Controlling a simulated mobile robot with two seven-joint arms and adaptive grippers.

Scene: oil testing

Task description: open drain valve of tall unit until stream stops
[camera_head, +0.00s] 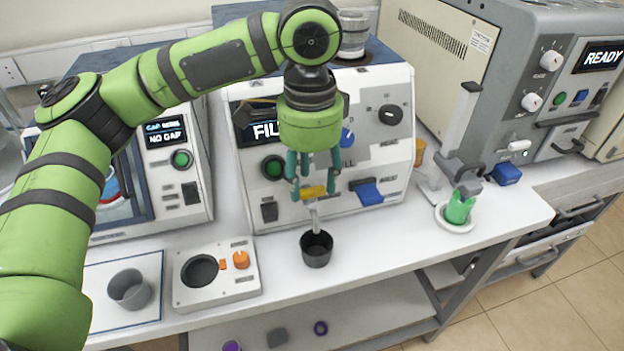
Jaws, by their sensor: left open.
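The white middle unit (385,150) has a partly covered display reading "FIL" and a clear vessel (354,32) on top. A yellow valve handle (314,192) sits low on its front, above a pale spout or stream (315,218); I cannot tell which. A dark cup (316,249) stands upright on the bench directly below. My left gripper (314,188) points down in front of the unit, its teal fingers open on either side of the yellow handle. Contact with the handle is not clear. My right gripper is out of view.
A hot-plate-like box with an orange knob (241,259) and a grey cup (130,290) on a mat stand at left. A green object (459,207) sits on a white dish at right. Another unit reads "NO GAP"; the right one reads "READY".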

